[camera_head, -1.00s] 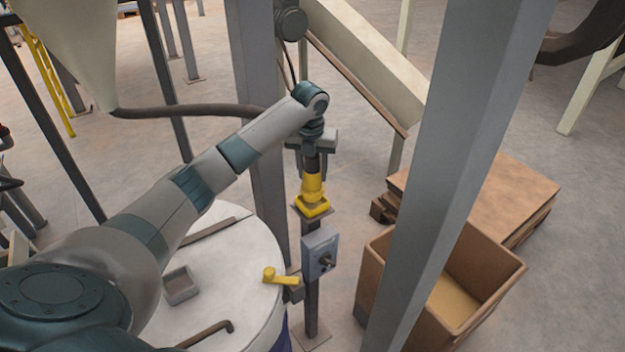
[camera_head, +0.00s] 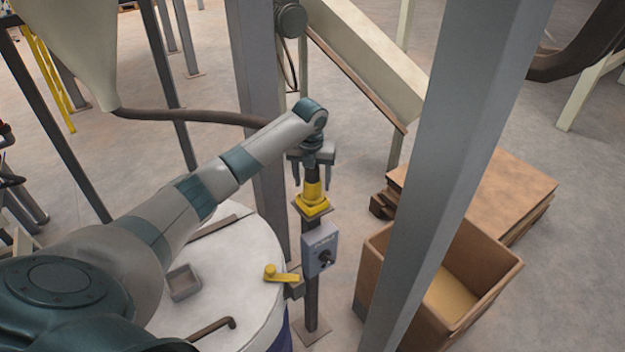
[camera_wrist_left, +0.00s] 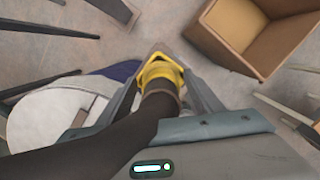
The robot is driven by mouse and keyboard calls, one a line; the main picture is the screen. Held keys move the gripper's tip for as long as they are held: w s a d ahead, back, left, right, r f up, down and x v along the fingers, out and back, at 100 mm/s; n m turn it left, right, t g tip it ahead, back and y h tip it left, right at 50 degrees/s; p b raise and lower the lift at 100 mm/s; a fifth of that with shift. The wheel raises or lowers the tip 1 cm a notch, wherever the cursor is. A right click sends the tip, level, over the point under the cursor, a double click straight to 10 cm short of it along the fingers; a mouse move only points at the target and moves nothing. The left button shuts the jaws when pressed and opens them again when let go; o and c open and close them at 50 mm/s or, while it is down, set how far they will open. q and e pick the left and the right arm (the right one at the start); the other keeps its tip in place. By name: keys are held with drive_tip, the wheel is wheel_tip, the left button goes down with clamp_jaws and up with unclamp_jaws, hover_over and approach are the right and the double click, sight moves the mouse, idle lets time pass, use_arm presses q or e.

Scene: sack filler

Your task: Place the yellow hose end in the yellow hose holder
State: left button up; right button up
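The yellow hose end (camera_head: 313,188) stands upright at the yellow hose holder (camera_head: 312,207) on a dark post. It seems seated there, but the join is too small to tell. In the left wrist view the yellow hose end (camera_wrist_left: 160,72) shows beyond the dark hose (camera_wrist_left: 148,118), which covers part of it. My left gripper (camera_head: 313,184) points down over the hose end. Its fingers are spread on either side of the dark hose, with gaps visible in the left wrist view. My right gripper is out of view.
A grey control box (camera_head: 320,252) with a knob sits on the post below the holder. A grey column (camera_head: 455,170), an open brown box (camera_head: 375,275) and pallets (camera_head: 505,190) are at right.

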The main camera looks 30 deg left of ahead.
use_arm(q)
drive_tip(key=shift+r+b, duration=0.45)
drive_tip(key=shift+r, duration=0.2)
drive_tip(key=r+b, duration=0.1)
drive_tip(key=r, duration=0.2)
drive_tip(key=s+r+b, duration=0.1)
drive_tip(key=r+b, duration=0.1)
drive_tip(key=r, duration=0.1)
drive_tip(key=r+b, duration=0.1)
drive_tip(key=r, duration=0.2)
drive_tip(key=shift+s+d+r, duration=0.15)
drive_tip(key=shift+d, duration=0.15)
drive_tip(key=shift+s+r+b, duration=0.15)
drive_tip(key=shift+r+b, duration=0.25)
drive_tip(key=shift+r, duration=0.35)
